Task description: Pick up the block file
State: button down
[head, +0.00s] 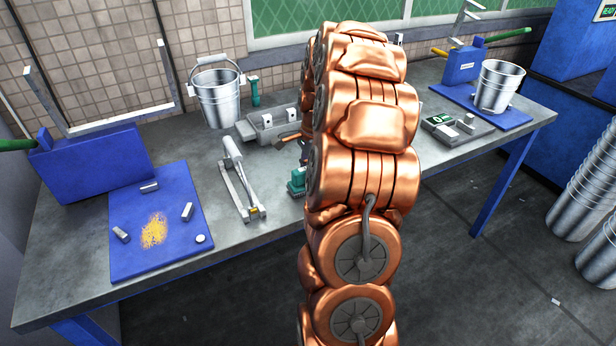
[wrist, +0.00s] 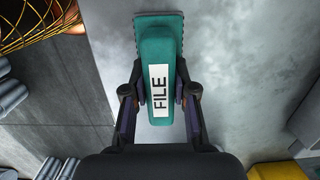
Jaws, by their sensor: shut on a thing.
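The block file (wrist: 160,75) is a teal block with a white label reading FILE, seen lengthwise in the middle of the wrist view. My gripper (wrist: 160,98) has one dark finger on each side of it and is shut on its sides. In the head view a teal piece of the block file (head: 297,182) shows at the left edge of my copper arm, near the front edge of the workbench. My arm hides most of the gripper there. I cannot tell whether the file touches the bench.
The grey workbench (head: 275,215) holds a blue mat (head: 150,255) with small metal pieces and yellow grains, a metal pail (head: 217,100), a long metal tool (head: 238,180) and a grey fixture (head: 268,125). Another pail (head: 497,88) stands right. Stacked pails (head: 580,200) are on the floor.

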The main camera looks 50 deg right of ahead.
notch_tip(320, 180, up, 2)
jog(key=shift+r+b, duration=0.15)
jog(key=shift+b, duration=0.2)
jog(key=shift+s+r, duration=0.15)
jog(key=shift+r, duration=0.1)
jog(key=shift+s+a+b, duration=0.2)
jog(key=shift+s+b, duration=0.1)
jog(key=shift+s, duration=0.7)
jog(key=s+a+r+b, duration=0.1)
jog(key=s+a+b, duration=0.1)
jog(key=s, duration=1.1)
jog(key=shift+s+a+r+b, duration=0.2)
jog(key=shift+s+a+b, duration=0.05)
jog(key=shift+b, duration=0.1)
jog(key=c, duration=1.6)
grip_release()
grip_shut()
